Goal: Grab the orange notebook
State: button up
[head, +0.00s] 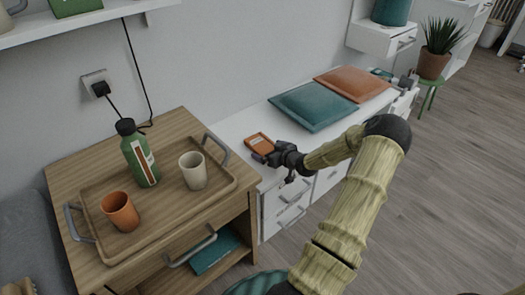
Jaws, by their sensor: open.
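A small orange notebook (259,144) with a pale label lies flat on the white desk top, near its left end. My gripper (266,157) is at the notebook's near edge, coming in from the right. Its dark fingers are small in the head view, and one hides part of the notebook's near right side. I cannot tell whether the fingers touch the notebook or are around its edge. My gripper is open.
A wooden cabinet (250,200) stands left of the desk, with a tray (165,232) holding a green bottle (140,155), a beige cup (194,172) and an orange cup (121,212). Teal (312,106) and orange (351,83) cushions lie right of the notebook.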

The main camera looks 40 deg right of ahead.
aim_at(268, 149)
jog(key=shift+w+f, duration=0.15)
jog(key=shift+w, duration=0.25)
jog(key=c, duration=1.1)
notch_tip(268, 149, up, 10)
jog(key=p, duration=0.4)
jog(key=shift+p, duration=0.4)
